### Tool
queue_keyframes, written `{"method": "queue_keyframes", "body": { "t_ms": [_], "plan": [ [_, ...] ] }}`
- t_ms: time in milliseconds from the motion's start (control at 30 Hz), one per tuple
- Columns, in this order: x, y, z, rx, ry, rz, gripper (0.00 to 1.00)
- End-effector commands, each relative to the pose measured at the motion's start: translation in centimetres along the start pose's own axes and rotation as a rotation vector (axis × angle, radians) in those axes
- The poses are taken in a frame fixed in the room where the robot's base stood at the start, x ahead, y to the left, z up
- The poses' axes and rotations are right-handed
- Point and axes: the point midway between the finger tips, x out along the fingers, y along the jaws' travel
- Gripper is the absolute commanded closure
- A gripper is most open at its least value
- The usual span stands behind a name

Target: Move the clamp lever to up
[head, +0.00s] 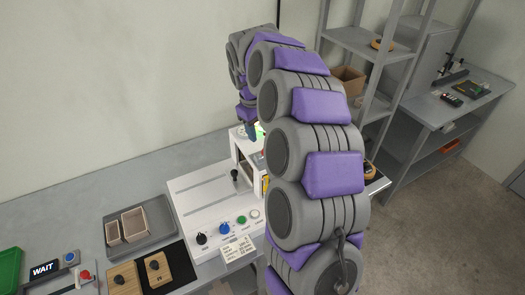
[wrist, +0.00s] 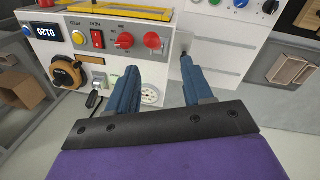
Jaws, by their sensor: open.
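A lever with a black knob (head: 234,174) stands on the white box former (head: 190,198), near the top right of its face in the head view. I take it as the clamp lever; I cannot read a label for it. In the wrist view a small dark lever (wrist: 184,55) shows just beyond the right fingertip; I cannot tell whether they touch. My gripper (wrist: 158,72) is open with its two blue fingers apart and nothing visible between them. In the head view my arm hides much of the machine's right side.
Several coloured knobs (head: 225,228) line the former's front. A grey tray (head: 140,228) with boxes lies left. Shelves (head: 360,45) stand behind right.

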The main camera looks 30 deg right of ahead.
Motion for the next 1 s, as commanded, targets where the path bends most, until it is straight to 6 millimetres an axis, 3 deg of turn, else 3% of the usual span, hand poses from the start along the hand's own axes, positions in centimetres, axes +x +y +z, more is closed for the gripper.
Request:
{"method": "queue_keyframes", "body": {
  "t_ms": [300,500,1000],
  "plan": [
    [6.7,0.5,0.3,0.0,-0.004,-0.007,0.49],
    [9.2,0.0,0.0,0.001,-0.001,-0.001,0.49],
    [10.4,0.4,0.1,0.002,0.001,-0.003,0.52]
  ]
}}
